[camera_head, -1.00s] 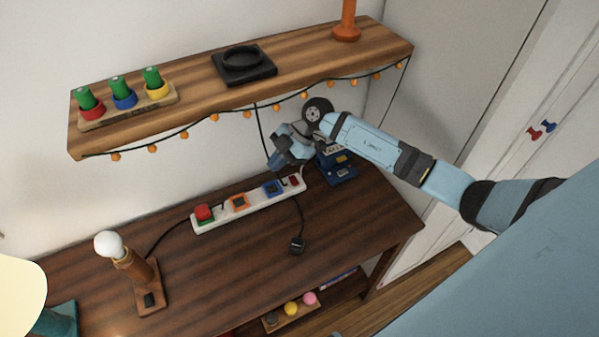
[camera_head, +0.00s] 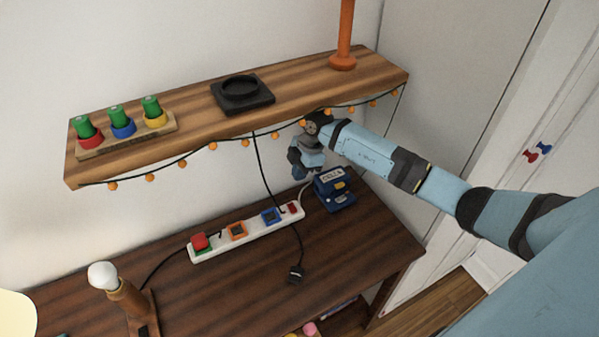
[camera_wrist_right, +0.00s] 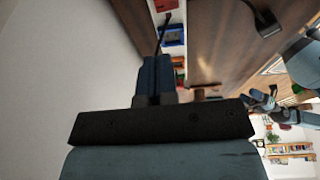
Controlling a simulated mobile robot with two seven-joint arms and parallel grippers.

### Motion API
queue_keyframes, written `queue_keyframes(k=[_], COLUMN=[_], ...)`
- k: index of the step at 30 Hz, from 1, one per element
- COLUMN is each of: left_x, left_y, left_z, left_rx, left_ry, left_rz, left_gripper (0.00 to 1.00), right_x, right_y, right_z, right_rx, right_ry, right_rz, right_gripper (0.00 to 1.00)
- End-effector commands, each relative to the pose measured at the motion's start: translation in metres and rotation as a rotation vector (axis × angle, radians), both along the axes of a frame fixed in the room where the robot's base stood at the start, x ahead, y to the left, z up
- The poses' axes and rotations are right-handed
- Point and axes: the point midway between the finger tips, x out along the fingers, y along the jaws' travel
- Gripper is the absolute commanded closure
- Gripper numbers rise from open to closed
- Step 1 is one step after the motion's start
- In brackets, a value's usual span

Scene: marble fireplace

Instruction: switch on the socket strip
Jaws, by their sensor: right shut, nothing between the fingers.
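The white socket strip (camera_head: 250,229) lies on the dark wooden desk, with a red plug block at its left end and orange and blue sockets along it. Its small red switch (camera_head: 293,208) is at the right end; I cannot tell whether it is lit. My right gripper (camera_head: 298,174) is shut and empty, above and behind the switch end, apart from it. In the right wrist view the closed fingers (camera_wrist_right: 156,76) point toward the strip, where the blue socket (camera_wrist_right: 173,37) and red switch (camera_wrist_right: 164,5) show.
A blue box-like device (camera_head: 334,190) stands right of the strip. A loose black plug (camera_head: 296,273) lies in front, and a bulb lamp (camera_head: 118,285) stands at left. The desk front is mostly clear.

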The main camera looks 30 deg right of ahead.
Motion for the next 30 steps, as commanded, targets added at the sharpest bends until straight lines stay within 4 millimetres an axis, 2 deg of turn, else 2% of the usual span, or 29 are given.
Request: queue_keyframes(k=[9,15,21,30], left_x=[0.0,0.0,0.0,0.0], left_y=[0.0,0.0,0.0,0.0], left_z=[0.006,0.008,0.009,0.009], left_rx=[0.001,0.001,0.001,0.0], left_ry=[0.001,0.001,0.0,-0.001], left_rz=[0.001,0.001,0.0,0.0], left_gripper=[0.33,0.33,0.33,0.33], right_x=[0.004,0.008,0.01,0.01], right_y=[0.021,0.02,0.019,0.019], right_z=[-0.066,-0.094,-0.105,-0.106], right_rx=[0.001,0.001,0.0,0.0], right_ry=[0.003,0.001,0.0,0.0], right_rz=[0.0,0.0,0.001,0.001], right_gripper=[1.0,1.0,1.0,1.0])
